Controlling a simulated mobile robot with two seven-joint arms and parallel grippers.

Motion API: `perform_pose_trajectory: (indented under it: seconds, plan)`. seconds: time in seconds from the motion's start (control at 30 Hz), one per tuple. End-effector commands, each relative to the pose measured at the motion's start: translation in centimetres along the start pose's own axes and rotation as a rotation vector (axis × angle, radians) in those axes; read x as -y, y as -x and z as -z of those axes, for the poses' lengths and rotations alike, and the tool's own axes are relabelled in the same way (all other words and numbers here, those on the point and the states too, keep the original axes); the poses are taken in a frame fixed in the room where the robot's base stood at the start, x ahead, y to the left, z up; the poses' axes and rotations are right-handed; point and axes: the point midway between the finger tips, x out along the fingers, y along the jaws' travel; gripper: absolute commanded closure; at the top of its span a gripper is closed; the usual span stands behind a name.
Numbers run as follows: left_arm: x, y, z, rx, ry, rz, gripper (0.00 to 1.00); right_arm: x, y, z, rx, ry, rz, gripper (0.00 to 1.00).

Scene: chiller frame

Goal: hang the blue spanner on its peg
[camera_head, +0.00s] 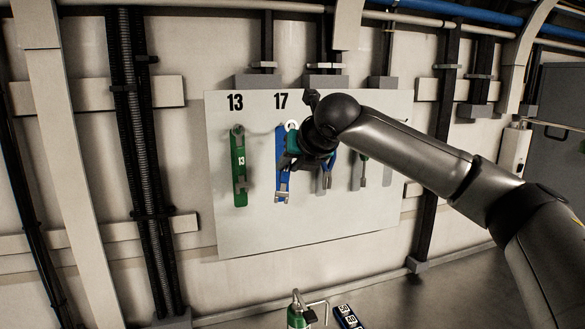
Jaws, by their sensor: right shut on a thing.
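The blue spanner (282,172) hangs upright, long side down, against the white tool board (250,235), below the number 17. My right gripper (289,160) is at its upper right side, shut on it. The gripper and wrist cover part of the spanner's right edge. The peg is not clear to see, so I cannot tell whether the spanner's top end is around it. My left gripper is not in view.
A green spanner (239,170) hangs below 13, left of the blue one. Grey-ended tools (326,182) hang to the right, partly behind my arm. A green item (298,315) and a dark labelled block (347,317) are at the bottom edge.

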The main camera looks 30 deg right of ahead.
Motion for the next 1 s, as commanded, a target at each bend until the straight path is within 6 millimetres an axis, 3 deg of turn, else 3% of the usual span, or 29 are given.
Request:
perform_pose_trajectory:
  seconds: [0.5, 1.0]
  plan:
    - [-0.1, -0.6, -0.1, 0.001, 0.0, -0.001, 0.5, -0.1, -2.7, -1.7, 0.002, 0.0, -0.002, 1.0]
    - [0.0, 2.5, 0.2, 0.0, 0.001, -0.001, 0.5, -0.1, -3.9, -1.9, -0.001, 0.0, 0.0, 1.0]
